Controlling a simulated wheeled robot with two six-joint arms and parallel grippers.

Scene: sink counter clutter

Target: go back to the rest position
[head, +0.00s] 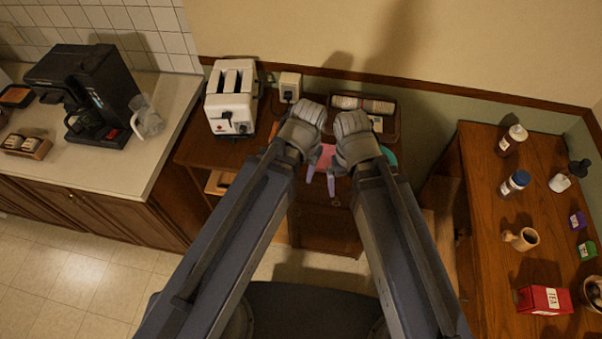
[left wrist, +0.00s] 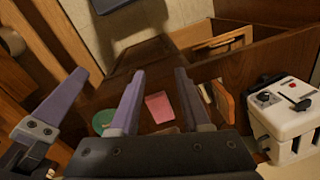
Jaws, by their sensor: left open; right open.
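My left gripper (left wrist: 160,75) is open in the left wrist view, with nothing between its purple fingers. In the head view both forearms reach forward and the hands are close together over the brown cabinet; the right gripper (head: 353,140) is beside the left, its fingers mostly hidden by its own wrist. A pink item (head: 326,158) lies below and beyond the hands, partly hidden; it also shows in the left wrist view (left wrist: 158,107). A teal round item (head: 390,157) is partly hidden behind my right arm and shows in the left wrist view (left wrist: 104,122).
A white toaster (head: 232,98) stands left of the hands, and a tray (head: 388,121) lies behind them. A coffee maker (head: 90,95) stands on the left counter (head: 120,165). A wooden table (head: 480,220) at right holds bottles, a red tea box (head: 545,300) and a small pot (head: 525,239).

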